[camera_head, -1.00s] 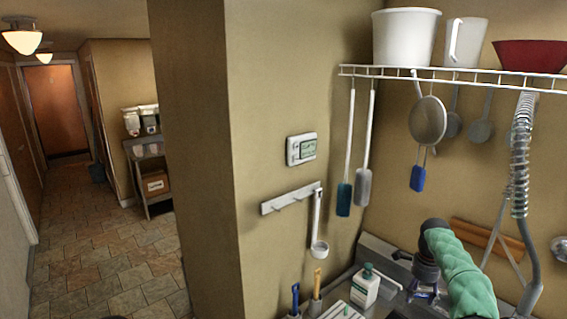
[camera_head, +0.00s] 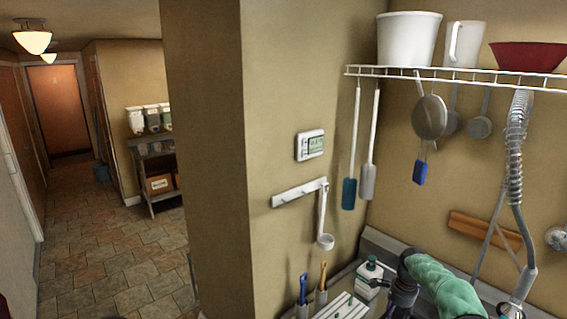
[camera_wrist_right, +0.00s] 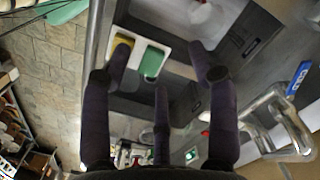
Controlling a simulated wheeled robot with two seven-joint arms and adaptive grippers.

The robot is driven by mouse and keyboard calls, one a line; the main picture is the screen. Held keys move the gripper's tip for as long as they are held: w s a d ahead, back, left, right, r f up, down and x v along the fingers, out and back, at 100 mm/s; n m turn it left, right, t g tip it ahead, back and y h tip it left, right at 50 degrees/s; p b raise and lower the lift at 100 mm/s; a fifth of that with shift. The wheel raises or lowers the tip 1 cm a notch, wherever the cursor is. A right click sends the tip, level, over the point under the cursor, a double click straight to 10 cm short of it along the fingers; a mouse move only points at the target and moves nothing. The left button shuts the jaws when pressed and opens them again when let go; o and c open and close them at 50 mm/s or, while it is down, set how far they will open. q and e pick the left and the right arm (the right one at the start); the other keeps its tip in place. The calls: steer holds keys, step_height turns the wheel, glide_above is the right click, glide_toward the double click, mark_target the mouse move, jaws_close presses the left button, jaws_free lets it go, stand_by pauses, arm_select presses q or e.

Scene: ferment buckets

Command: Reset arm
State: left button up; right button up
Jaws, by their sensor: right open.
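My right arm, in a green sleeve, comes in at the lower right of the head view. Its dark gripper (camera_head: 398,292) is low over the sink counter, beside a white bottle with a green cap (camera_head: 369,276). In the right wrist view the dark fingers of the right gripper (camera_wrist_right: 160,66) are spread apart with nothing between them. Beyond them is a white holder (camera_wrist_right: 136,45) with a yellow piece and a green piece, at a grey metal sink (camera_wrist_right: 180,85). My left gripper is not in view.
A wire shelf (camera_head: 455,79) with white containers and a red bowl (camera_head: 527,57) is above the counter; utensils hang below it. A wall corner (camera_head: 205,160) stands left of the counter. The tiled hallway floor (camera_head: 105,240) is clear. A cart (camera_head: 155,175) holds several containers.

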steer(key=s+a+f+n+y, duration=0.1)
steer(key=s+a+f+n, duration=0.3)
steer(key=s+a+f, duration=0.45)
steer(key=s+a+f+n+y, duration=0.2)
steer(key=s+a+f+n, duration=0.3)
steer(key=a+f, duration=0.55)
steer(key=s+a+f+n, duration=0.2)
steer(key=s+a+n, duration=0.15)
steer(key=s, duration=0.85)
steer(key=s+a+f+n, duration=0.2)
steer(key=s+a, duration=0.2)
steer(key=s, duration=0.9)
step_height(320, 180, down, 22)
steer(key=b, duration=2.2)
steer(key=shift+w+d, duration=0.2)
steer(key=shift+w, duration=0.05)
